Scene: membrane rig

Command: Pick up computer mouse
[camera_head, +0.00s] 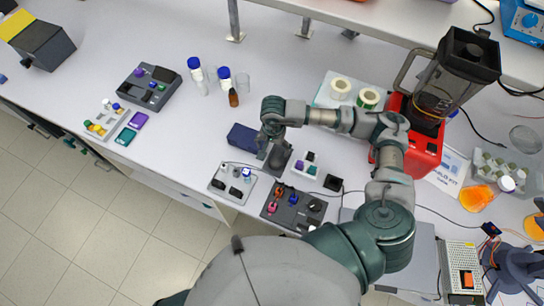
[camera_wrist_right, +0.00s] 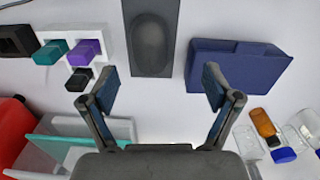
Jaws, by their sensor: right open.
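The computer mouse (camera_wrist_right: 149,45) is a dark oval lying on a dark grey rectangular pad (camera_wrist_right: 149,73) in the right wrist view. My right gripper (camera_wrist_right: 158,88) is open and empty. Its two fingers stand apart in the lower middle of that view, with the mouse higher in the picture between their lines. My left gripper is not in view.
The white tray (camera_head: 299,167) with coloured blocks stands right of the gripper. A light panel (camera_head: 219,190) and a dark panel (camera_head: 277,218) with controls lie nearer. A red blender (camera_head: 424,146) stands right.

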